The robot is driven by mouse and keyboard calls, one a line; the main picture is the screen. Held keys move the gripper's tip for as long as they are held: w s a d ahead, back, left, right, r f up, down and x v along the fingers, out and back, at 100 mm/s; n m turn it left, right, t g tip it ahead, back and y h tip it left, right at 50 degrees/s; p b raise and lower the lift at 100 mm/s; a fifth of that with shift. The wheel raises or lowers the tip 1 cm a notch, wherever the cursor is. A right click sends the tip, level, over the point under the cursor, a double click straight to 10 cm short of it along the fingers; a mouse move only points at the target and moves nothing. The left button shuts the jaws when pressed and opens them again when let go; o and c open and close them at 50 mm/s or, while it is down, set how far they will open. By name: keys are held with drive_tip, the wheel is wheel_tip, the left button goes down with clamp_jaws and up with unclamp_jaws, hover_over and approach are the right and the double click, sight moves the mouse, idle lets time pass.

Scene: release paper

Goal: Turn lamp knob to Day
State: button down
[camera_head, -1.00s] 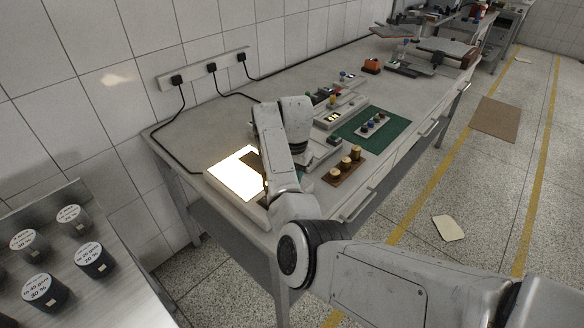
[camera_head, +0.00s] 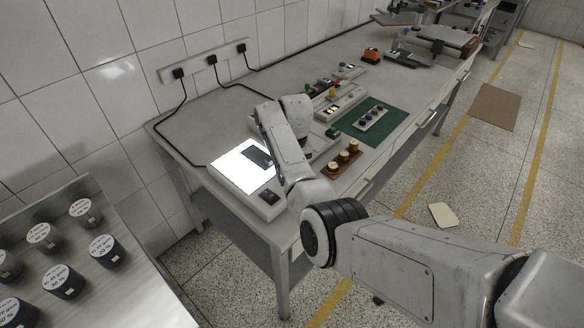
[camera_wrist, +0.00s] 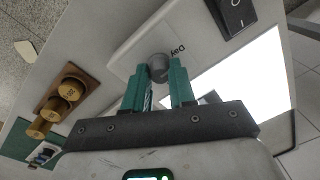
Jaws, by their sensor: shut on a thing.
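The lamp is a pale box with a bright white panel (camera_head: 232,172), at the near end of the workbench in the head view. In the wrist view, its lit panel (camera_wrist: 245,75) fills the right side. A small grey round knob (camera_wrist: 158,66) stands on the box beside the printed word "Day". My gripper (camera_wrist: 159,75) has its teal fingers on either side of the knob and is shut on it. The knob's pointer cannot be made out. In the head view, my arm hides the knob and fingertips.
A black rocker switch (camera_head: 269,196) is on the lamp's near corner. A wooden block with brass-coloured weights (camera_head: 343,160) stands nearby, also in the wrist view (camera_wrist: 62,100). A green mat (camera_head: 385,126) and small button boxes lie farther along the bench. A tiled wall borders the left.

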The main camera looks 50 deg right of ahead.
drive_tip(key=shift+w+r+n, duration=0.1)
drive_tip(key=shift+n, duration=0.3)
drive_tip(key=c, duration=0.9)
unclamp_jaws()
drive_tip(key=shift+c, duration=0.2)
wheel_tip(320, 180, up, 11)
drive_tip(key=b, duration=0.1)
drive_tip(key=shift+d, duration=0.2)
drive_tip(key=shift+f, duration=0.2)
